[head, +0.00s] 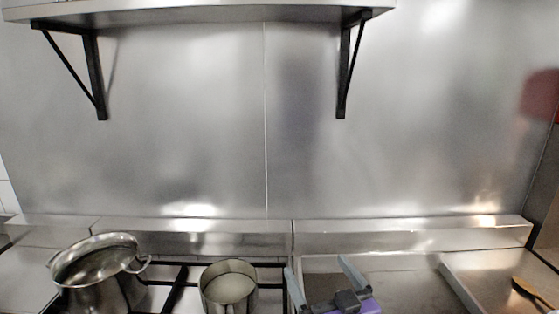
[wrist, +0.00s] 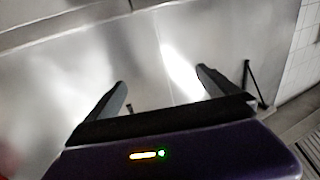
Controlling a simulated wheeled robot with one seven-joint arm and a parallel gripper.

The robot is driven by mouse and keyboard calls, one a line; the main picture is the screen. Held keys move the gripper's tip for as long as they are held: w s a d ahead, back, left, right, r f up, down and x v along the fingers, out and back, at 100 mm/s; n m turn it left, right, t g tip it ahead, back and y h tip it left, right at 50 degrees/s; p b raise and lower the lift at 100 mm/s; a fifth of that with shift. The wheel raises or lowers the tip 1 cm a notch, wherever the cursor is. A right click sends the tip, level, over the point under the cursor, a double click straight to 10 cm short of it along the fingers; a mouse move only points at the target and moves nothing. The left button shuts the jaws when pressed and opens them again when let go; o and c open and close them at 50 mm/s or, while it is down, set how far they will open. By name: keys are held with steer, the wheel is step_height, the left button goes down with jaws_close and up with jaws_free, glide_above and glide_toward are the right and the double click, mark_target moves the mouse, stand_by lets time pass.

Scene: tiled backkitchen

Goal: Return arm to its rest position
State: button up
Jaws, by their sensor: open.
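My gripper (head: 322,277) shows at the bottom of the head view, right of centre, in front of the low steel ledge. Its two fingers are spread apart with nothing between them. In the wrist view my gripper (wrist: 163,84) also has its fingers wide apart and empty, facing blurred steel surfaces. Most of my arm is out of view.
A large steel pot (head: 100,290) and a smaller pot (head: 229,288) stand at the stove, left of my gripper. A wall shelf (head: 200,11) on black brackets hangs above. A wooden utensil (head: 535,291) lies at far right. The back wall below the shelf is bare.

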steer(key=s+d+f+m+g+h, duration=0.1)
steer(key=s+d+f+h, duration=0.1)
steer(key=s, duration=1.3)
steer(key=s+d+f+m+h, duration=0.1)
steer(key=s+d+f, duration=0.4)
steer(key=s, duration=0.9)
steer(key=s+d+f+m+g+h, duration=0.1)
steer(key=s+d, duration=0.4)
steer(key=s, duration=1)
step_height(320, 180, down, 3)
steer(key=shift+s+r+g+h, duration=0.1)
steer(key=shift+s+g+h, duration=0.2)
steer(key=shift+h, duration=0.5)
